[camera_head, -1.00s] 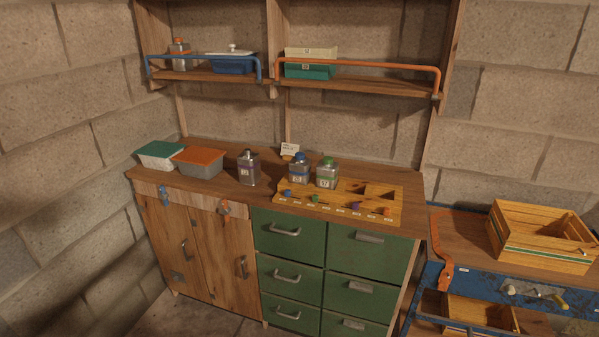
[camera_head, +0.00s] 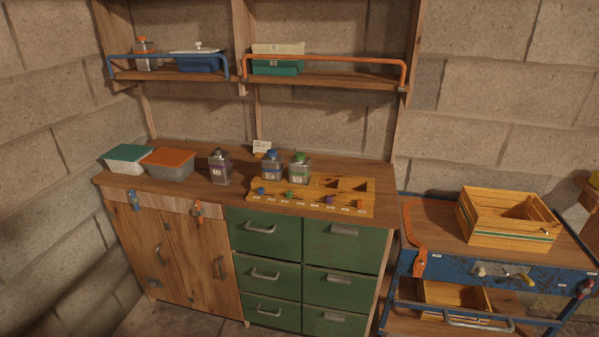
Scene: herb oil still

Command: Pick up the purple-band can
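A metal can (camera_head: 219,170) with a dark cap and a pale label stands upright on the wooden counter, left of the other cans. It has a purplish tint, but its band is too small to make out clearly. A can with a blue cap (camera_head: 271,167) and a can with a green cap (camera_head: 300,169) stand to its right, at the left part of a wooden board. My gripper is not in view.
The wooden board (camera_head: 318,206) holds small coloured pieces along its front. A teal-lidded tub (camera_head: 128,156) and an orange-lidded tub (camera_head: 168,162) stand at left. A shelf with rails (camera_head: 325,60) hangs above. A blue cart with a wooden crate (camera_head: 505,239) stands at right.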

